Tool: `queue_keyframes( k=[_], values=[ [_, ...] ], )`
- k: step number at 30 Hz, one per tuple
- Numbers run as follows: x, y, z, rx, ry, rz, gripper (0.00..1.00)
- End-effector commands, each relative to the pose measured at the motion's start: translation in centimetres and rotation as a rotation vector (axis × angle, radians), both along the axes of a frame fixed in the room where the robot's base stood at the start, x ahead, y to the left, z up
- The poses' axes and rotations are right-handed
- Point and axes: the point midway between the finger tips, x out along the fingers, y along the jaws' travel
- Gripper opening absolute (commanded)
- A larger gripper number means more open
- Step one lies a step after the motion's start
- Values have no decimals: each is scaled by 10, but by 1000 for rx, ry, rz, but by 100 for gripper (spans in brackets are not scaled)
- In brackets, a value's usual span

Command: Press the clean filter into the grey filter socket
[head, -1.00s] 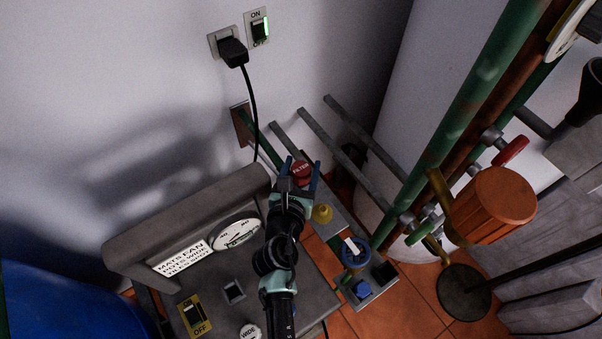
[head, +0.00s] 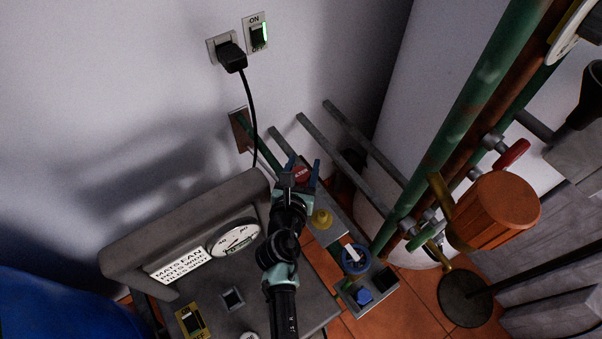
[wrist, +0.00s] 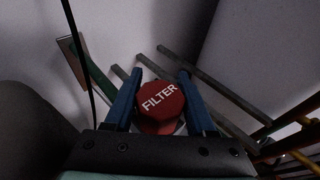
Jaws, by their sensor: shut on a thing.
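A red round-topped filter (wrist: 160,105) marked FILTER sits between the two blue fingers of my gripper (wrist: 160,80) in the wrist view. The fingers are shut on its sides. In the head view my gripper (head: 303,165) is above the grey ledge behind the machine, and the filter's red top (head: 302,175) shows between the fingers. A small pale grey edge shows just below the filter in the wrist view. I cannot make out the grey filter socket; the filter and gripper hide what lies directly under them, so I cannot tell whether the filter is seated.
A grey machine (head: 190,225) with a dial (head: 234,239) and a switch (head: 191,320) stands at left. A yellow knob (head: 321,219) and a blue ring-shaped part (head: 355,258) are close right of my arm. Green and rusty pipes (head: 470,110) and an orange cylinder (head: 497,207) stand further right.

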Motion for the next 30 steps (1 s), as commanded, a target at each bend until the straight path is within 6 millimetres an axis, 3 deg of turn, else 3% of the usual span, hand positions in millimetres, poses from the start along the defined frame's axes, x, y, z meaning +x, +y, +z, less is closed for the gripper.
queue_keyframes(
  k=[5,12,18,30],
  values=[
    [0,0,15,-1,-3,0,1],
    [0,0,64,1,-3,-1,1],
    [0,0,93,1,-2,0,1],
    [0,0,100,0,0,0,1]
  ],
)
